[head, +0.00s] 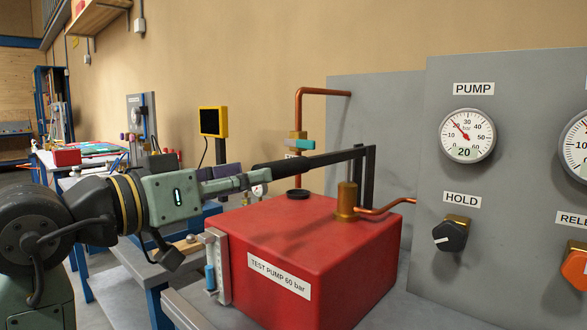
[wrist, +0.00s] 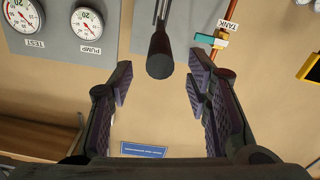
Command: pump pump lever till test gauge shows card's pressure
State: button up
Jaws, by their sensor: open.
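The pump lever (head: 300,160) is a black bar over the red test pump (head: 330,250), sloping down toward my gripper (head: 242,178). In the wrist view, the round lever end (wrist: 160,66) sits between my open fingers (wrist: 158,80), with a gap on both sides. The PUMP gauge (head: 467,135) reads 20, and it also shows in the wrist view (wrist: 88,22). The test gauge (wrist: 22,14) is at the wrist view's upper left; its reading is unclear. At the head view's right edge a gauge (head: 577,145) is cut off. I make out no pressure card.
The grey panel has a black HOLD knob (head: 450,236) and an orange knob (head: 575,268) with a cut-off label. A teal-handled valve (head: 300,144) is on the copper pipe behind the lever. A yellow-framed screen (head: 211,122) stands behind my arm.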

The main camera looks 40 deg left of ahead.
aim_at(283, 170)
jog(key=w, duration=0.2)
jog(key=w+p, duration=0.1)
jog(key=w, duration=0.5)
jog(key=shift+w+d+p, duration=0.2)
jog(key=shift+d+p, duration=0.15)
jog(key=shift+p, duration=0.05)
jog(key=shift+c, duration=0.5)
grip_shut()
